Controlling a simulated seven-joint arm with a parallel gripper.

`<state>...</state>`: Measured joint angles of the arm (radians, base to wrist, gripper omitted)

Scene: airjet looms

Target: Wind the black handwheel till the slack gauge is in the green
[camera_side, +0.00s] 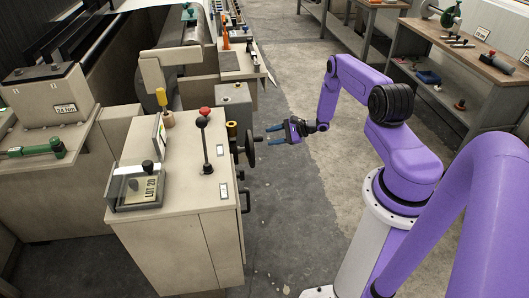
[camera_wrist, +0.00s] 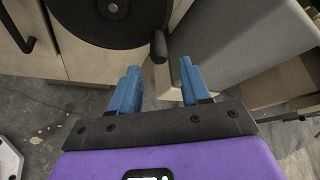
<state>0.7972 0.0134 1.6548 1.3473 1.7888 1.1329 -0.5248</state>
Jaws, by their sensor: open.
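The black handwheel (camera_side: 250,149) stands on the right side of a beige machine cabinet, seen nearly edge-on in the side view. In the wrist view the handwheel (camera_wrist: 105,22) fills the upper left as a dark disc, with a black crank knob (camera_wrist: 158,46) at its right rim. My gripper (camera_side: 268,135) is just right of the wheel, its blue fingers open and empty. In the wrist view my gripper (camera_wrist: 160,72) has the knob ahead of the gap between its fingertips, apparently not gripped. I cannot make out the slack gauge's reading.
A black handle (camera_side: 245,200) sits below the wheel. A grey box (camera_side: 234,105) stands behind it. The floor (camera_side: 300,200) right of the cabinet is clear.

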